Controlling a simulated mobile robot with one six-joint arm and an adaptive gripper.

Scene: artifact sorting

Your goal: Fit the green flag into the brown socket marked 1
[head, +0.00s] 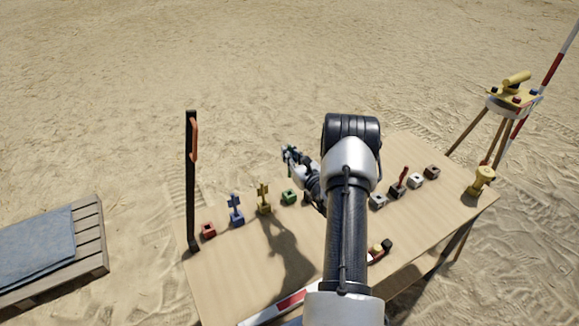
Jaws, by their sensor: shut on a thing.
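My gripper (288,153) is left of my forearm, raised over the far edge of the table. It is shut on a small green piece (291,162), which looks like the green flag. The flag is mostly hidden by the fingers, and its tilt is unclear. The brown socket (432,171) is at the right end of the row of sockets, well to the right of my gripper. It looks empty, and its marking is too small to read.
Red (208,230) and green (289,197) sockets look empty. Blue (236,213) and yellow (263,206) flags stand upright at left. A red flag (402,178) stands beside pale sockets (416,181). A dark post (191,185) rises at the table's (230,275) left edge.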

